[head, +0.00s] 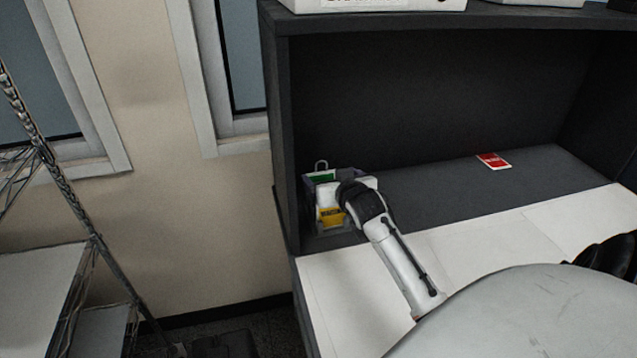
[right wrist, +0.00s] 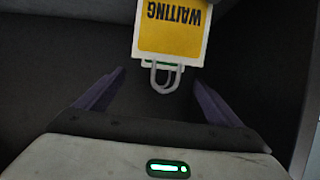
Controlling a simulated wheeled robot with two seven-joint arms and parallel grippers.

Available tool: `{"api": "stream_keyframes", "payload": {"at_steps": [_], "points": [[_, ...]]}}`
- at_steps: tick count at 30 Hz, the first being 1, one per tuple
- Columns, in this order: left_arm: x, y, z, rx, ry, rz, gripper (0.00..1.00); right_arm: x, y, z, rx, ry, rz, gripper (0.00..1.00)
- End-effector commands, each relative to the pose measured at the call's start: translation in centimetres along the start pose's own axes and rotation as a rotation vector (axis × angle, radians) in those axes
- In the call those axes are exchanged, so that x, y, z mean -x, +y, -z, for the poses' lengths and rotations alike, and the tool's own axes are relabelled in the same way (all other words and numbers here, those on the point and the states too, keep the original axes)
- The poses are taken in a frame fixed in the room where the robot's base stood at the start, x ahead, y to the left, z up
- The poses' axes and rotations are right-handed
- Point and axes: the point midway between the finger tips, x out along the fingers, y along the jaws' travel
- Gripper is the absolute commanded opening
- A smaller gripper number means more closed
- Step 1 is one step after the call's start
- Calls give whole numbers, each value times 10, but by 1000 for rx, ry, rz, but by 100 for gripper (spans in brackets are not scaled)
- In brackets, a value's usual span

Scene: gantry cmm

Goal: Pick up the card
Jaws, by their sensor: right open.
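A yellow card (head: 331,217) sits in the lower left corner of the dark shelf unit in the head view. In the right wrist view the yellow card (right wrist: 170,28) reads WAITING upside down. A grey loop and a thin green edge show at its lower side. A green tag (head: 322,176) with a loop stands just behind it. A red card (head: 493,161) lies flat farther right on the shelf. My right gripper (right wrist: 159,78) is open, its purple fingers either side of the loop, with no visible contact. Its wrist partly hides the corner in the head view. My left gripper is not in view.
The dark shelf unit (head: 283,130) has a side wall close left of my right gripper. White panels (head: 480,240) lie along its front. The shelf surface between the corner and the red card is clear. A wire rack (head: 75,190) stands at the far left.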

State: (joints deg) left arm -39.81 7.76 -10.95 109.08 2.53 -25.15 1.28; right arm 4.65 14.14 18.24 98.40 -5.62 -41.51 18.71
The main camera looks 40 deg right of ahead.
Motion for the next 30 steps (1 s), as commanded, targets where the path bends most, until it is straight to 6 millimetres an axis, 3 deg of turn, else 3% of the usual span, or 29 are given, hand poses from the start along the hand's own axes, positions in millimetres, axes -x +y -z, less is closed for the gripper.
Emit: {"api": "stream_keyframes", "payload": {"at_steps": [16,26,30], "points": [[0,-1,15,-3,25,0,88,-54,-4,-7,1,1,0,88],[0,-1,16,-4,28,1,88,-59,-4,-8,1,1,1,88],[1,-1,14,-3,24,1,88,-59,-4,-8,0,1,1,66]]}}
